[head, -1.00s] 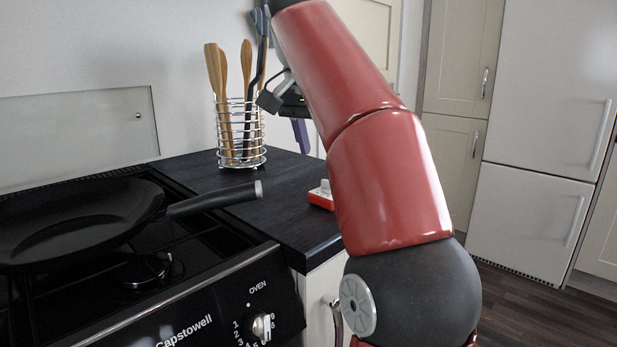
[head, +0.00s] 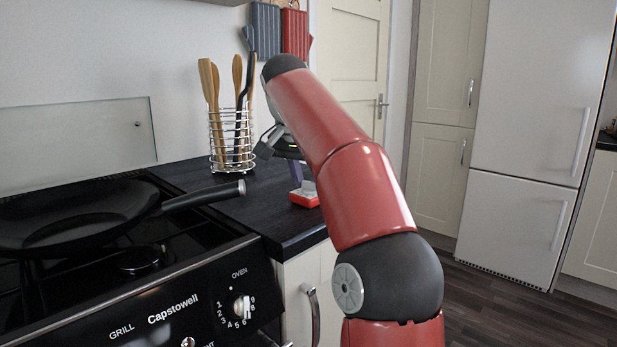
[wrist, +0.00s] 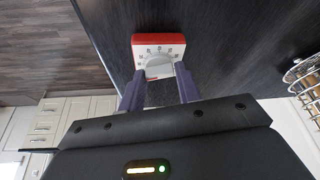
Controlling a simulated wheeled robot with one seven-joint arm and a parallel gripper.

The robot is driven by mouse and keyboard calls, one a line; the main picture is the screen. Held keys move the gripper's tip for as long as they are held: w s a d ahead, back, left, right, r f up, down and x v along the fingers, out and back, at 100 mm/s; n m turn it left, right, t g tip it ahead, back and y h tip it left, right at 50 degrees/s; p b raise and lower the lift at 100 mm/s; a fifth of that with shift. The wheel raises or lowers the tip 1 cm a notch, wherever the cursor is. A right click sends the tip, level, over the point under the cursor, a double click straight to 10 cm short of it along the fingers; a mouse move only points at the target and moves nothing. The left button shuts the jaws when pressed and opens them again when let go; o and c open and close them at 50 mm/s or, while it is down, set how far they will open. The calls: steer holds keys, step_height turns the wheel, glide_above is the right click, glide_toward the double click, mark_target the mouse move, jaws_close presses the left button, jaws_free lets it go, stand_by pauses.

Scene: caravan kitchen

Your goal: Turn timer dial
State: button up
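The timer (head: 305,197) is a small red box with a white face, lying on the dark worktop near its front edge. In the wrist view the timer (wrist: 158,42) shows its printed scale and its round grey dial (wrist: 158,66). My gripper (wrist: 159,72) is open, with one purple finger on each side of the dial in the picture. I cannot tell whether the fingers touch it. In the head view one purple finger (head: 296,172) shows just above the timer; my arm hides the rest.
A wire utensil holder (head: 231,140) with wooden spoons stands behind the timer. A black pan (head: 75,215) sits on the hob at left, its handle (head: 205,197) reaching over the worktop. The oven knob (head: 242,306) is below on the cooker front.

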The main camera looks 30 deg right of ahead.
steer(key=c, duration=0.5)
steer(key=shift+o, duration=0.2)
steer(key=shift+n+t+y, duration=0.4)
steer(key=shift+n, duration=1.1)
steer(key=o, duration=1)
steer(key=shift+s+r, duration=0.1)
steer(key=v, duration=0.6)
steer(key=shift+a+r, duration=0.1)
steer(key=shift+r, duration=0.15)
steer(key=shift+s+a+r, duration=0.15)
steer(key=shift+s+r, duration=0.1)
steer(key=shift+r, duration=0.2)
